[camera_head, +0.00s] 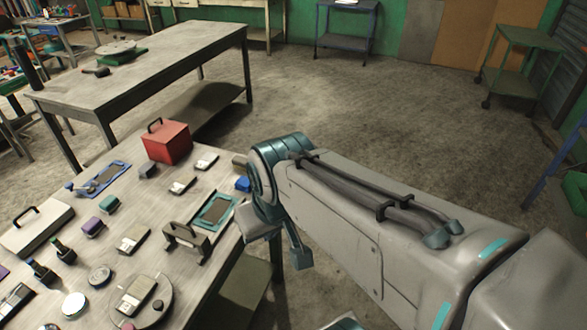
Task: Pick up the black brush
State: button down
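Two small dark objects with upright stubs, one dark item (63,251) and another beside it (41,272), stand on the left part of the near workbench (215,262). Either could be the black brush, but they are too small to tell. A dark item with a brownish end (97,72) lies on the far workbench, also unclear. My arm reaches in from the lower right and bends down beside the near bench's right edge. The end of my arm, where my gripper (277,240) seems to be, is partly hidden by my own links. Its fingers do not show clearly, and no held object is visible.
The near bench is crowded: a red box (166,142), a pale case (36,228), a round plate (146,298), a teal-framed tray (214,210) and several small items. The far workbench (165,60) is mostly bare. Open floor (370,110) lies beyond my arm.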

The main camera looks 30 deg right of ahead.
aim_at(238, 163)
jog(key=z, duration=0.75)
jog(key=i, duration=0.7)
jog(key=u, duration=0.4)
jog(key=k, duration=0.3)
jog(key=z, duration=0.25)
